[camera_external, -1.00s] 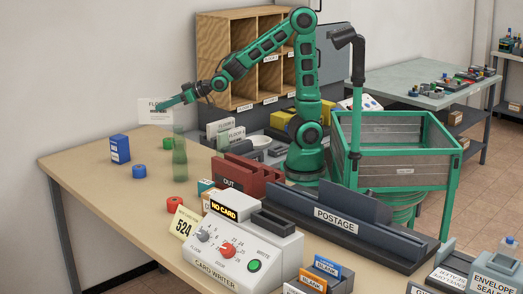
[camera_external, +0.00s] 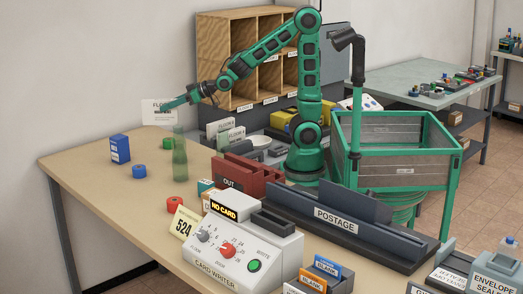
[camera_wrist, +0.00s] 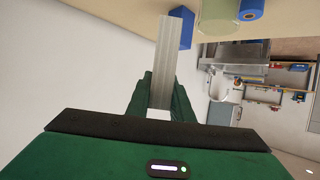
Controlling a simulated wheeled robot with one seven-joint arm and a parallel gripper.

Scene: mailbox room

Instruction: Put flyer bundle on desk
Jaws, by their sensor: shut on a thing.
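The flyer bundle (camera_external: 157,114) is a white printed stack with dark text, held upright in the air above the far left part of the desk (camera_external: 85,165). My gripper (camera_external: 174,104) is shut on its right edge. In the wrist view the bundle (camera_wrist: 170,62) shows edge-on as a thin pale grey stack between my green fingers (camera_wrist: 163,95). A gap between the bundle and the desk top is seen in the outside view. Part of the bundle is hidden by my fingers.
A blue box (camera_external: 120,149), a blue roll (camera_external: 139,171), a green roll (camera_external: 169,144) and a see-through green bottle (camera_external: 180,160) stand below the bundle. A red roll (camera_external: 175,204) and the card writer (camera_external: 240,245) are nearer. The desk's left part is clear.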

